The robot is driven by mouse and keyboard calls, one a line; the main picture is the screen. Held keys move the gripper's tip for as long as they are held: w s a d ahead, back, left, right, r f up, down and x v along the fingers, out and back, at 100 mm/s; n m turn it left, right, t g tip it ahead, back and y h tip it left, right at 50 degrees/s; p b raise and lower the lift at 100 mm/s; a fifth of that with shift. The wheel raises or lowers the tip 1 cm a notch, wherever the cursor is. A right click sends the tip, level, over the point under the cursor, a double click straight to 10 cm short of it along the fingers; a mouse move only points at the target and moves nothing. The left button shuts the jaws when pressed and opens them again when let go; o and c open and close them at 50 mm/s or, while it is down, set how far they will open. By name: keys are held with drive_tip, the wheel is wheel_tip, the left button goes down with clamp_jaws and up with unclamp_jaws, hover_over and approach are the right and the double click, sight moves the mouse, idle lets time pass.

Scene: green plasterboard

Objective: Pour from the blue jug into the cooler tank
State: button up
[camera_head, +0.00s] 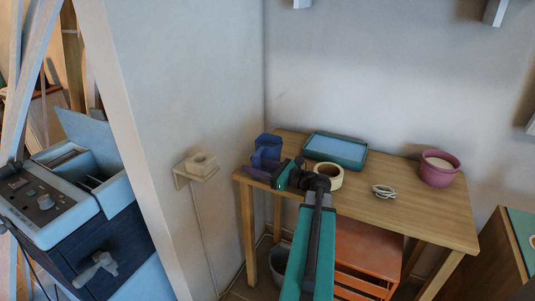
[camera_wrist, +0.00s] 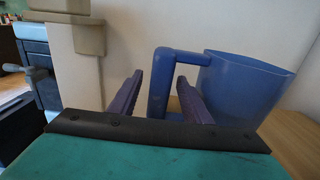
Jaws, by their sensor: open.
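The blue jug (camera_head: 267,148) stands upright at the left end of the wooden table. In the wrist view the jug (camera_wrist: 240,88) fills the right side, its handle (camera_wrist: 161,85) pointing toward me. My gripper (camera_wrist: 160,92) is open, with one purple finger on each side of the handle; I cannot tell whether either touches it. In the head view my gripper (camera_head: 267,174) is low in front of the jug. A light-blue machine with a raised lid and an open compartment (camera_head: 92,182) stands at the far left; it looks like the cooler, its tank interior mostly hidden.
The table (camera_head: 408,212) also holds a blue tray (camera_head: 336,150), a tape roll (camera_head: 329,176), a coiled cable (camera_head: 384,191) and a pink pot (camera_head: 439,168). A wall corner (camera_head: 150,150) with a small shelf (camera_head: 197,172) stands between table and machine.

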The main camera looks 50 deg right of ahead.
drive_tip(key=shift+x, duration=1.55)
drive_tip(key=shift+r, duration=0.1)
clamp_jaws()
